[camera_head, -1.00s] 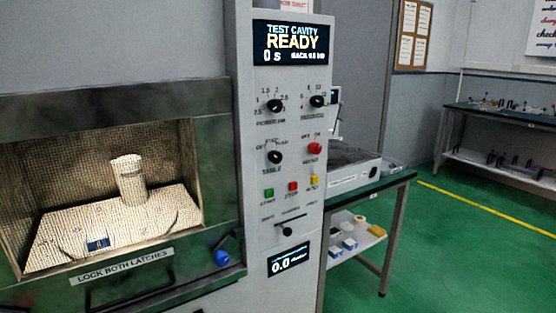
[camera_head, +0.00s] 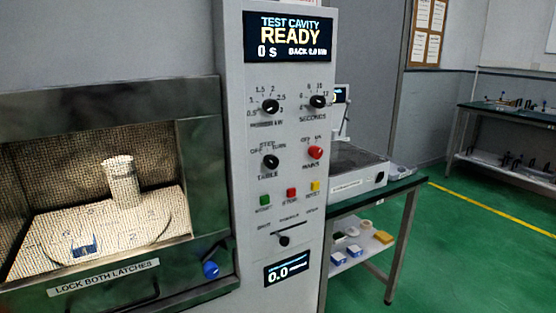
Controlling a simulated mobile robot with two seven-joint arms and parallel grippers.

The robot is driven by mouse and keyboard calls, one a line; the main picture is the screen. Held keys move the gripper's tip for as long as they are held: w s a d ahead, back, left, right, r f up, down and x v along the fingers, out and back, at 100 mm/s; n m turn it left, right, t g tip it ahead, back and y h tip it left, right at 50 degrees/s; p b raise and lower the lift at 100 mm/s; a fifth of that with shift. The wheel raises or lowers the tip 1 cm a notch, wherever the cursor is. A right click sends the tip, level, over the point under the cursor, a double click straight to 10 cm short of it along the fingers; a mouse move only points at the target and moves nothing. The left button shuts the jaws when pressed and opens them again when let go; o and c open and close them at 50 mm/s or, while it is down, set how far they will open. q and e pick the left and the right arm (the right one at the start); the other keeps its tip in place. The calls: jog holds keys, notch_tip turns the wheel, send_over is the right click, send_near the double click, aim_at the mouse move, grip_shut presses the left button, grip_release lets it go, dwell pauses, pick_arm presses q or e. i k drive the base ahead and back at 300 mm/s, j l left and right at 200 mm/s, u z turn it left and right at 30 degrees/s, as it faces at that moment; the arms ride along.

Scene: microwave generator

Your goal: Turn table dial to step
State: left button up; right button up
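The table dial (camera_head: 270,161) is a black round knob on the grey control panel (camera_head: 236,120), left of the red mains knob. The label below it reads TABLE, and marks around it seem to read OFF, STEP and TURN. The knob is too small to tell which mark it points at. The display (camera_head: 289,37) reads TEST CAVITY READY, 0 s. Neither of my grippers is in view.
Power knob (camera_head: 270,106), seconds knob (camera_head: 318,101) and red mains knob (camera_head: 315,152) surround the dial. Green (camera_head: 265,199), red (camera_head: 291,193) and yellow (camera_head: 315,186) buttons sit below. The microwave cavity (camera_head: 105,200) is at left; a side table (camera_head: 400,186) stands at right.

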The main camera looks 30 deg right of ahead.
aim_at(271, 162)
jog(key=i+l+u, duration=0.25)
jog(key=l, duration=1.2)
jog(key=i+l+u, duration=0.2)
jog(key=l, duration=1.3)
jog(key=i+l+u, duration=0.1)
jog(key=l+u, duration=0.15)
jog(key=l, duration=1.3)
